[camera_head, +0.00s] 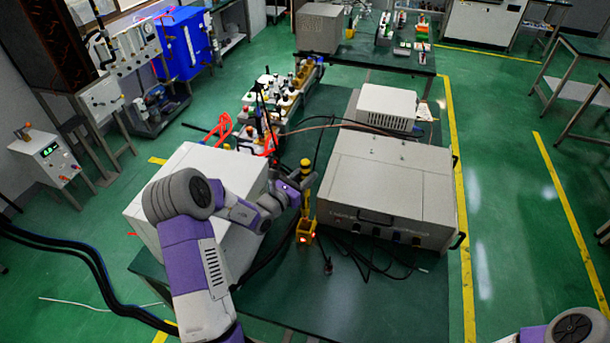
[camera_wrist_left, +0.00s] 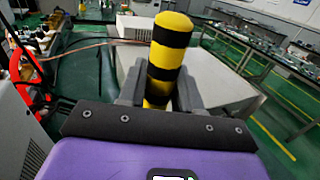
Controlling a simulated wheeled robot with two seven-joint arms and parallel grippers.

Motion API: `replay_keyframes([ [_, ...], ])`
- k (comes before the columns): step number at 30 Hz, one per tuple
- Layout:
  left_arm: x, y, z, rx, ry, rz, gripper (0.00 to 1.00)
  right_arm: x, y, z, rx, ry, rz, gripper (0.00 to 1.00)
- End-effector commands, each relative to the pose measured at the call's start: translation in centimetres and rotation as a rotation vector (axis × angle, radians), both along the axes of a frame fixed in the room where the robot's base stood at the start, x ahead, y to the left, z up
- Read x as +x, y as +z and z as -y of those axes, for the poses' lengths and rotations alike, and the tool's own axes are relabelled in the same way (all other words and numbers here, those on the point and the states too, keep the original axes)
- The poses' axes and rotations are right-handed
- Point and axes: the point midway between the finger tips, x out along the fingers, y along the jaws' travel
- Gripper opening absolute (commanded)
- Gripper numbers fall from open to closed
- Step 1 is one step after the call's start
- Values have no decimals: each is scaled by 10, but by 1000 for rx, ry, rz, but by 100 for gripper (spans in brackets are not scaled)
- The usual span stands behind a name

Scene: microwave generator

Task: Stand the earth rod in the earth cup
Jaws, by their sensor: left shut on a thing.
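The earth rod (camera_head: 306,164) has black and yellow bands at its top and a yellow lower part, and it stands roughly upright. My left gripper (camera_head: 303,184) is shut on it below its top. In the left wrist view, the banded rod (camera_wrist_left: 168,50) rises between the two grey fingers of my left gripper (camera_wrist_left: 162,92). The small yellow-orange earth cup (camera_head: 306,236) is on the green table directly below the rod. The rod's lower end meets the cup's opening in the picture, but I cannot tell how deep it sits. My right gripper is out of view.
A white box (camera_head: 190,185) stands close on the left, behind my left arm. A large grey cabinet (camera_head: 390,185) stands close on the right. Dark cables (camera_head: 365,258) lie beside the cup. Bottles and red-handled tools (camera_head: 270,110) are behind. The table's front (camera_head: 370,300) is clear.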

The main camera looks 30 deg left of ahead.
Motion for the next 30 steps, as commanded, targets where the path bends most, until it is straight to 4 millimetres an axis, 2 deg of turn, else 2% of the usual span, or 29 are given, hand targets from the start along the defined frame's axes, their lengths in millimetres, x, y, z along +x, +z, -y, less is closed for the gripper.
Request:
replay_keyframes([
  [3, 0, -12, 0, 1, 0, 3, 0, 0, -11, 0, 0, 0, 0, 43],
  [30, 0, -83, 0, 1, 0, 3, 0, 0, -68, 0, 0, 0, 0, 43],
])
